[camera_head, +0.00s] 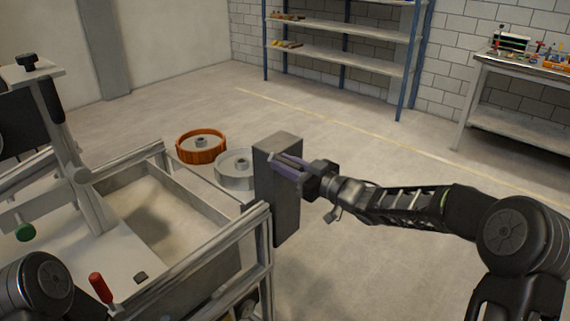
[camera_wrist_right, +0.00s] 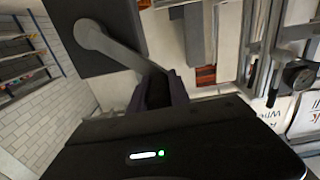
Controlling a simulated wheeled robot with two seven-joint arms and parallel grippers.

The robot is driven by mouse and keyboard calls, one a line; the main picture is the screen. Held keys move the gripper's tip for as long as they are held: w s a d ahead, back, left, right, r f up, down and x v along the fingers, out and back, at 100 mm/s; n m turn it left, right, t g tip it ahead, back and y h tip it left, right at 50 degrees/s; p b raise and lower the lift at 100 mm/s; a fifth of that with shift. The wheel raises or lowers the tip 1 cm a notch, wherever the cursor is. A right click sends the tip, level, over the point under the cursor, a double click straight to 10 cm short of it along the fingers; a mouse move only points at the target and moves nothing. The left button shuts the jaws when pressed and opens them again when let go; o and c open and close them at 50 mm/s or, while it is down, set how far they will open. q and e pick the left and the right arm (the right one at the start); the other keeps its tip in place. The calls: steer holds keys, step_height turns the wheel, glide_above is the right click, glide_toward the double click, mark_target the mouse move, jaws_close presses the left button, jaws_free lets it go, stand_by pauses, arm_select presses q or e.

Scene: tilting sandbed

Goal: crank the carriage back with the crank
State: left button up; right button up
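The crank (camera_wrist_right: 115,48) shows in the right wrist view as a grey arm running from a round hub on a dark box down to my right gripper (camera_wrist_right: 158,92). My right gripper, with purple fingers, also shows in the head view (camera_head: 288,170), against the tall dark grey box (camera_head: 283,215) at the frame's right corner. Its fingers are closed around the crank's dark handle, which they mostly hide. What looks like the carriage (camera_head: 75,165), a pale upright with a black knob on top, stands over the sandbed's left part. My left gripper is out of view.
The sandbed (camera_head: 225,240) has a metal rim and holds pale sand. Floor beyond is clear.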

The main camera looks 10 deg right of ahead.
jaws_close()
stand_by(0.9)
